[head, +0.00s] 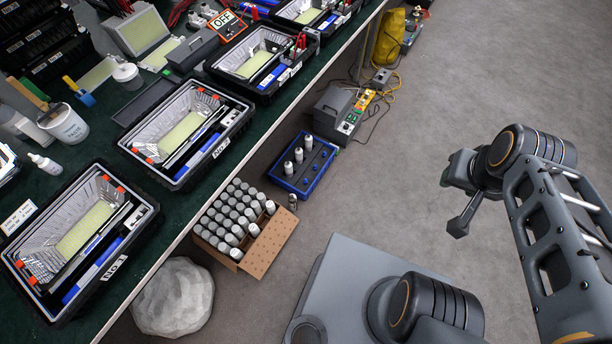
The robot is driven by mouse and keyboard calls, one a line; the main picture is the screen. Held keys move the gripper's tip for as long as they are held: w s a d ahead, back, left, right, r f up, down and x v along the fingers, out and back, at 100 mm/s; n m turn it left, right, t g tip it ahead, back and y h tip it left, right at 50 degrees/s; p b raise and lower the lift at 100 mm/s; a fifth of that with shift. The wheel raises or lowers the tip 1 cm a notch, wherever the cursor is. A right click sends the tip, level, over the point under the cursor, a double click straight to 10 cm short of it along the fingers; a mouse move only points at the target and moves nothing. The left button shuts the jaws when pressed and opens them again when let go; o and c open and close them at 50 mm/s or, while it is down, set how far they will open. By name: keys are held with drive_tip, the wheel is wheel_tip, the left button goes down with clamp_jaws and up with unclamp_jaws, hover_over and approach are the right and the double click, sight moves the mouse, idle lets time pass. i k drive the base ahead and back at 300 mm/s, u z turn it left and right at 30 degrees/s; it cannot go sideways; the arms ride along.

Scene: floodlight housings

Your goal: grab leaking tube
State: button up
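Several grey-white tubes (232,212) stand upright in an open cardboard box (268,245) on the floor beside the table edge. A few pale tubes (299,156) stand in a blue crate (290,187) behind it. One small dark-sided tube (292,201) stands alone on the floor between the box and the crate. I cannot make out a leak on any tube. My gripper (460,200) is raised over bare floor at the right, well apart from the tubes. Its fingers are seen edge-on, and nothing shows held in it.
The green table (200,200) on the left holds open housings, such as No 2 (222,146) and No 3 (115,265), and a white tub (63,124). A pale round sack (173,298) lies below its edge. A grey machine (336,112) with cables stands farther back. Middle floor is clear.

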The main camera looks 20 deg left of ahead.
sight(292, 198)
drive_tip(key=i, duration=1.3)
drive_tip(key=u, duration=4.55)
